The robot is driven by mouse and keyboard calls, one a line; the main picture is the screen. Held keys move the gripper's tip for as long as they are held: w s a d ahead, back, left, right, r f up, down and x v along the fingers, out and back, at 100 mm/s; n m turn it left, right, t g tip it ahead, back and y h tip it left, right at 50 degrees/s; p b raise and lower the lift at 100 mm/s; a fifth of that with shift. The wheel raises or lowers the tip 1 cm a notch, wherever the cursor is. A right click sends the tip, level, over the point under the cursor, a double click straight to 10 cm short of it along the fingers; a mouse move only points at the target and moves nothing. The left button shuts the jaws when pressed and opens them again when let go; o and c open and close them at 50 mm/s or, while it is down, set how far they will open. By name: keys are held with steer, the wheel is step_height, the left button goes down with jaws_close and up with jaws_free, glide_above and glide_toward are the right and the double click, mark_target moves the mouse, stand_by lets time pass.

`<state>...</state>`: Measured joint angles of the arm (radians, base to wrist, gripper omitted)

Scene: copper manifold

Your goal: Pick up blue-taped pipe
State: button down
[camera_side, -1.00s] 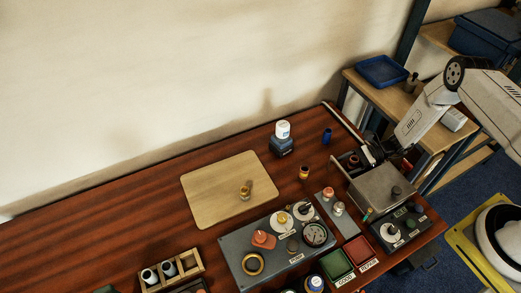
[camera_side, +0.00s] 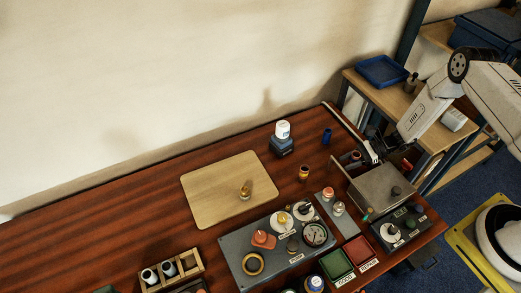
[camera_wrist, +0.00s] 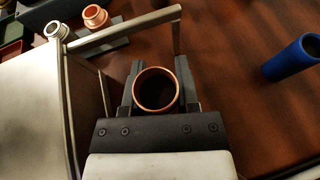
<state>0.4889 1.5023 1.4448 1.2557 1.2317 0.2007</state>
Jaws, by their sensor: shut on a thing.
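My gripper (camera_wrist: 157,90) is shut on a copper pipe (camera_wrist: 157,71), seen end-on as an open copper ring with a dark inside. Its outer side is mostly hidden by the fingers, and I see no blue tape on it. In the side view my gripper (camera_side: 364,154) is beside the metal box, with the small copper pipe (camera_side: 356,155) at its fingers. A blue cylinder (camera_side: 326,136) stands upright and apart on the table. It also shows at the right of the wrist view (camera_wrist: 292,58).
A metal box (camera_side: 382,187) with a bar frame (camera_wrist: 122,30) is close beside my gripper. A grey instrument panel (camera_side: 240,262), green tray (camera_side: 337,265) and red tray (camera_side: 360,250) lie in front. A wooden board (camera_side: 210,205) holds a small brass part (camera_side: 245,193).

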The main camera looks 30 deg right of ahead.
steer(key=s+r, duration=0.3)
steer(key=s, duration=0.1)
steer(key=s+r, duration=0.3)
steer(key=s, duration=0.1)
steer(key=s+r, duration=0.4)
steer(key=shift+a+r, duration=0.1)
steer(key=shift+a, duration=0.3)
steer(key=shift+s+r, duration=0.2)
steer(key=shift+s, duration=0.3)
steer(key=shift+s+r, duration=0.2)
steer(key=shift+s, duration=0.3)
steer(key=shift+w, duration=0.1)
